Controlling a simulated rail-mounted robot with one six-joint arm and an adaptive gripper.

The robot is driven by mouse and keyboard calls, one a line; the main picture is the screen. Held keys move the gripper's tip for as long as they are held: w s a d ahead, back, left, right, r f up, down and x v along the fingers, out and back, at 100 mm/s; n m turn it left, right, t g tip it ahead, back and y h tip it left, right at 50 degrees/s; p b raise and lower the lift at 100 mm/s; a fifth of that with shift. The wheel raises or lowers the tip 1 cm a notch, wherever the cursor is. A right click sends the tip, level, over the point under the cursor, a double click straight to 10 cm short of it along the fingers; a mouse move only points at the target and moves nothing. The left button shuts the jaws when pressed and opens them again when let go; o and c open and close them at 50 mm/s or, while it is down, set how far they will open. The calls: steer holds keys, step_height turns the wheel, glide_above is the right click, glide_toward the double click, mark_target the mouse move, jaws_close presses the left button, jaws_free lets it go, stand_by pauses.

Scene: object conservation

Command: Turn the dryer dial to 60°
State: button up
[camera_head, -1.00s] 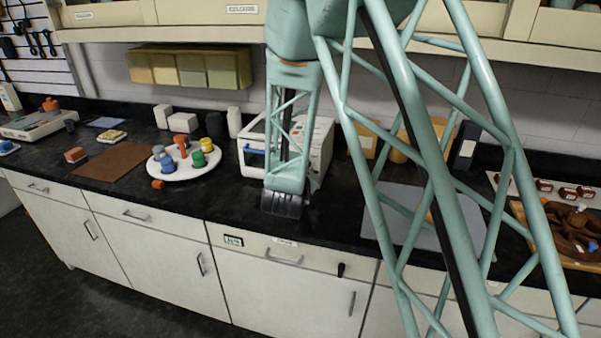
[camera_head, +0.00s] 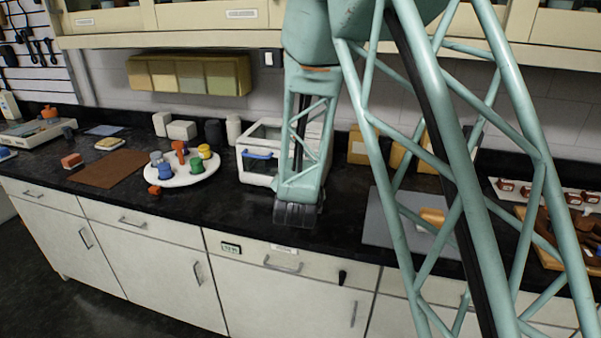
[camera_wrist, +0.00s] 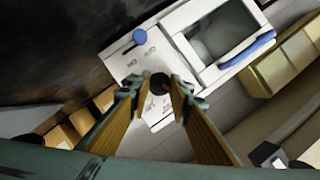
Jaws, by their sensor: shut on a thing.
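The dryer (camera_head: 258,177) is a white box with a window and a blue handle, standing on the dark counter behind my arm. In the wrist view its white front panel (camera_wrist: 122,66) looks tilted and carries a blue knob (camera_wrist: 140,36) and a small dark dial (camera_wrist: 158,80). My gripper (camera_wrist: 161,90) is shut on the dark dial, one finger on each side. The fingers partly cover the dial and nearby markings, and its angle cannot be read. In the head view my wrist hides the dryer's right front and the dial.
A round white tray (camera_head: 163,181) with several coloured pieces stands left of the dryer. A brown mat (camera_head: 108,168) lies further left. A grey mat (camera_head: 378,232) and yellow boxes (camera_head: 359,148) are to the right. Cupboards hang above. Bare counter lies in front of the dryer.

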stand_by(0.3)
steer(key=o, duration=0.8)
steer(key=shift+o, duration=0.2)
steer(key=v, duration=1.2)
steer(key=shift+r, duration=0.1)
